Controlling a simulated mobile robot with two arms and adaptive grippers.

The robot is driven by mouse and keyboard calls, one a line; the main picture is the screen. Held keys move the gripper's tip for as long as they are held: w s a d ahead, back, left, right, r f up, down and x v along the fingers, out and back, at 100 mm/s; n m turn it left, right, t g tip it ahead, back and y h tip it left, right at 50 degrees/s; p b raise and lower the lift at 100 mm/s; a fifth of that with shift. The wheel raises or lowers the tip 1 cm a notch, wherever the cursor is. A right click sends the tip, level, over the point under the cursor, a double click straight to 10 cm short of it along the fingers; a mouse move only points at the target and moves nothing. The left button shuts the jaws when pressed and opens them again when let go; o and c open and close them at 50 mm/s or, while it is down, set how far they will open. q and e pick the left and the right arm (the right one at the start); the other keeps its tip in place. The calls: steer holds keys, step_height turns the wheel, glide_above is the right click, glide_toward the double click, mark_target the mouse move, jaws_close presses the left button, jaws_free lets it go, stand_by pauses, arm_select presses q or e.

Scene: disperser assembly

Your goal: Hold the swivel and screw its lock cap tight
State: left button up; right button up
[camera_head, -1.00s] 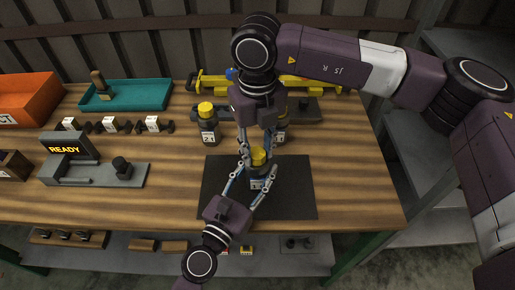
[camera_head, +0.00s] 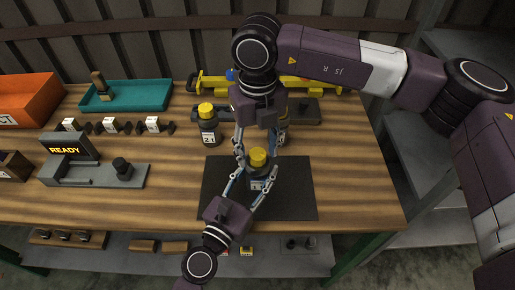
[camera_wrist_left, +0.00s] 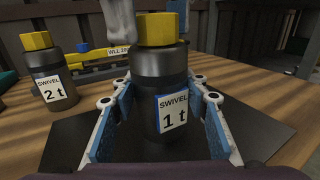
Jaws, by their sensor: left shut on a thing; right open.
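The swivel (camera_head: 258,177), a dark cylinder with a white label reading "SWIVEL 1 t", stands upright on the black mat (camera_head: 295,195). Its yellow lock cap (camera_head: 258,157) sits on top; both also show in the left wrist view, the swivel (camera_wrist_left: 160,85) and the cap (camera_wrist_left: 154,29). My left gripper (camera_head: 252,182) is shut on the swivel's body, with a blue-padded finger on each side. My right gripper (camera_head: 259,142) points down above the cap, open and apart from it. Whether the cap is fully tight cannot be seen.
A second swivel (camera_head: 208,128), labelled 2 t, stands at the back left of the mat. A yellow beam (camera_head: 300,83) lies behind. A device reading "READY" (camera_head: 70,148), a teal tray (camera_head: 135,93) and an orange bin (camera_head: 28,97) are at left. The mat's right side is clear.

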mark_target(258, 153)
step_height(258, 153, up, 12)
stand_by(0.6)
arm_select(q)
steer(key=o, duration=1.7)
